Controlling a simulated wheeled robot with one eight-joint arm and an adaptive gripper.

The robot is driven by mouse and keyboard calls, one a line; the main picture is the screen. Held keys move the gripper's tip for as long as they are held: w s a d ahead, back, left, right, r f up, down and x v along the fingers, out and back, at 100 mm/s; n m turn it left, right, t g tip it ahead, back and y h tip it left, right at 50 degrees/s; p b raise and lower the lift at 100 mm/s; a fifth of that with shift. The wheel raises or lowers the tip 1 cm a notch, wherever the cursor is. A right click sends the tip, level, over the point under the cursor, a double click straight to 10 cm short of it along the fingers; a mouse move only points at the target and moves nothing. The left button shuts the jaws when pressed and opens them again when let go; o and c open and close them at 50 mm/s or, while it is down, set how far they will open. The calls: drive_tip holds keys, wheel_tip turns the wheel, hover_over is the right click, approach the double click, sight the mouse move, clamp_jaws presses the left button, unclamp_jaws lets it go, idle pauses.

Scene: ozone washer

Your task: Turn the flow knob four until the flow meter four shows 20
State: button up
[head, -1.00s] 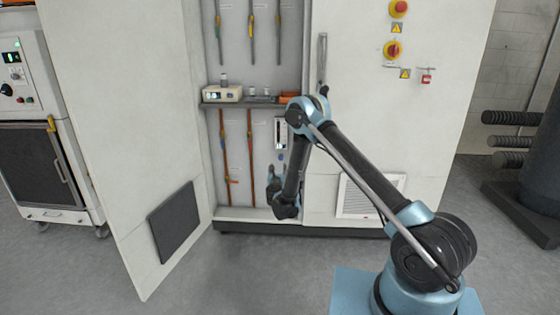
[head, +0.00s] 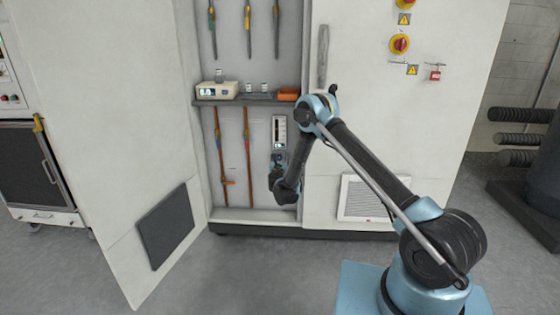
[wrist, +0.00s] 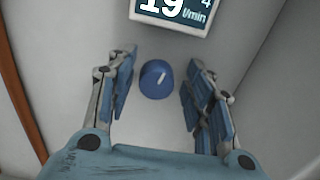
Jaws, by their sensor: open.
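Flow meter four (head: 279,131) is a white upright panel on the back wall of the open cabinet. In the wrist view its display (wrist: 168,12) shows 19 L/min with a small 4 at the top right. My gripper (wrist: 160,84) is open, one finger on each side of the knob, with visible gaps. In the head view my gripper (head: 277,163) is just below the meter, and the knob cannot be made out.
A shelf (head: 228,101) above the meter holds a white device (head: 216,90), small jars and an orange item (head: 288,94). Brown pipes (head: 247,160) run left of the meter. The open cabinet door (head: 110,130) stands at the left.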

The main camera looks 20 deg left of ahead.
drive_tip(key=shift+a, duration=0.1)
drive_tip(key=shift+s+a, duration=0.1)
drive_tip(key=c, duration=1)
drive_tip(key=shift+c, duration=0.2)
drive_tip(key=shift+m, duration=0.7)
drive_tip(key=o, duration=1)
drive_tip(key=shift+o, duration=0.2)
